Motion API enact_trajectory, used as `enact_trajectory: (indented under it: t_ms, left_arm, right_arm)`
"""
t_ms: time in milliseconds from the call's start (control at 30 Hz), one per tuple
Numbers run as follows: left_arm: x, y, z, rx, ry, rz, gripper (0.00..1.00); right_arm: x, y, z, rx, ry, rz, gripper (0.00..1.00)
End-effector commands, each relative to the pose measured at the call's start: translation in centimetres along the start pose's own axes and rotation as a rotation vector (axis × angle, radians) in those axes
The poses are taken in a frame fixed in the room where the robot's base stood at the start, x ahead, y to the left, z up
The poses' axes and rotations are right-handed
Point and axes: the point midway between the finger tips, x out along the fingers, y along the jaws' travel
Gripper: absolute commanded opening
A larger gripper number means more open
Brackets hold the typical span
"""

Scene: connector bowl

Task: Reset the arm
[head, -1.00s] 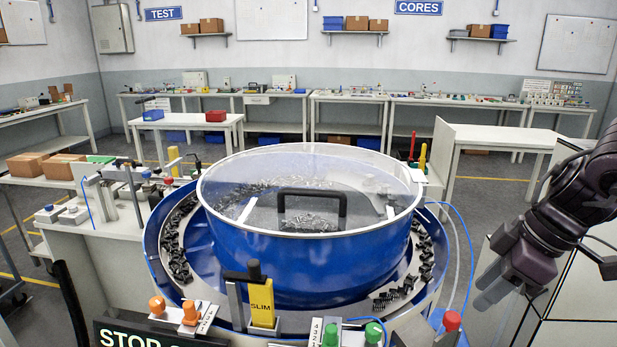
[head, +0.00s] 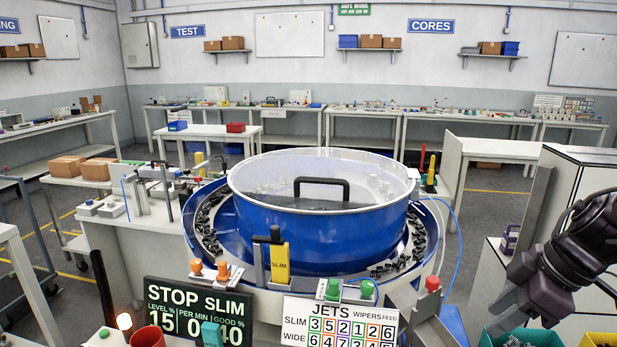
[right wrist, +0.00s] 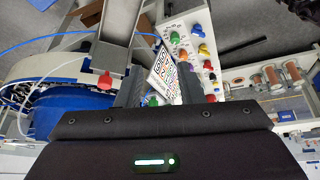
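My right arm comes in from the right edge of the head view. Its dark gripper (head: 506,317) hangs at the lower right, tilted down to the left, in front of the grey cabinet and beside the blue bowl feeder (head: 315,215). In the right wrist view the two fingers of the right gripper (right wrist: 160,85) stand apart, with nothing held between them. My left arm and left gripper are not in view.
The bowl has a clear lid with a black handle (head: 321,181). A red knob (head: 433,284) stands just left of the gripper. A green bin (head: 522,337) and a yellow bin (head: 598,340) lie below it. A JETS board (head: 338,322) and STOP SLIM board (head: 197,311) stand in front.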

Motion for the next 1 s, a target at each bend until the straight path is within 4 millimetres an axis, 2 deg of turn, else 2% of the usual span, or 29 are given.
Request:
enact_trajectory:
  t_ms: [267,467,567,700,800,1000]
  left_arm:
    - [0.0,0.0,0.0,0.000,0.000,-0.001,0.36]
    - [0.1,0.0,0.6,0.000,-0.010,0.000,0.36]
    - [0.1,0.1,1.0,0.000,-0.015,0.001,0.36]
    - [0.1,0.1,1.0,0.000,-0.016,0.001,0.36]
    - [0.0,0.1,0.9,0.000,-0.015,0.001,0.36]
    - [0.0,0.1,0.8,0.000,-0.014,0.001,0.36]
  right_arm:
    - [4.3,0.8,0.7,-0.074,0.101,0.052,0.34]
    - [8.6,1.2,1.0,-0.124,0.209,0.138,0.34]
    - [11.4,1.1,1.0,-0.133,0.276,0.211,0.34]
    - [15.4,0.3,1.0,-0.096,0.357,0.355,0.34]
    - [17.6,-0.5,1.4,-0.024,0.374,0.459,0.34]
    - [20.6,-3.4,3.3,0.197,0.295,0.596,0.34]
